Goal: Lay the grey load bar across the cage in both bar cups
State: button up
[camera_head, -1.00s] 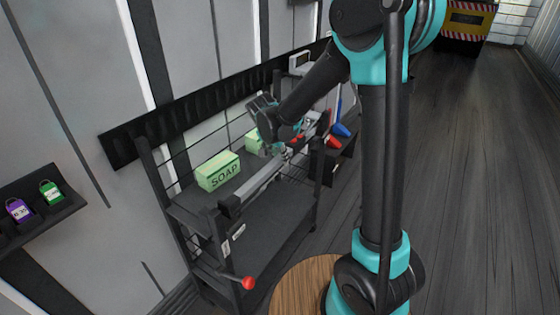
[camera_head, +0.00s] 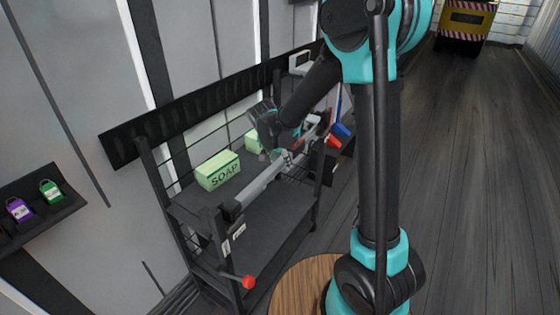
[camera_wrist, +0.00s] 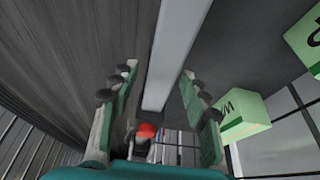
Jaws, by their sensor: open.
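The grey load bar (camera_head: 262,184) lies along the open front of the dark cage (camera_head: 213,222), above its lower shelf. Its near end, with a dark end piece (camera_head: 231,210), is at the top of the near front post. Its far end is by the far post, partly hidden by my gripper. I cannot make out whether either end is seated in a cup. My gripper (camera_head: 280,155) is open over the far half of the bar. In the wrist view the bar (camera_wrist: 165,70) runs between the spread fingers (camera_wrist: 157,80), with gaps on both sides.
A green soap box (camera_head: 218,171) stands on the cage's upper shelf, with another green box (camera_head: 253,140) behind my gripper. A red-tipped lever (camera_head: 248,281) sticks out low at the near post. Padlocks (camera_head: 50,190) sit on a wall shelf at left. The floor (camera_head: 480,180) at right is clear.

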aim_at(273, 167)
jog(key=v, duration=1.2)
jog(key=s+d+f+n+y, duration=0.1)
jog(key=s+d+f+n, duration=0.2)
jog(key=s+d, duration=0.6)
jog(key=s+d+f+n+y, duration=0.1)
jog(key=s+d+f+n, duration=0.2)
jog(key=s+d+f, duration=0.5)
jog(key=s+d, duration=0.1)
jog(key=d, duration=0.3)
jog(key=shift+s+f+n+y, duration=0.2)
jog(key=shift+s+n+y, duration=0.1)
jog(key=shift+s+n, duration=0.1)
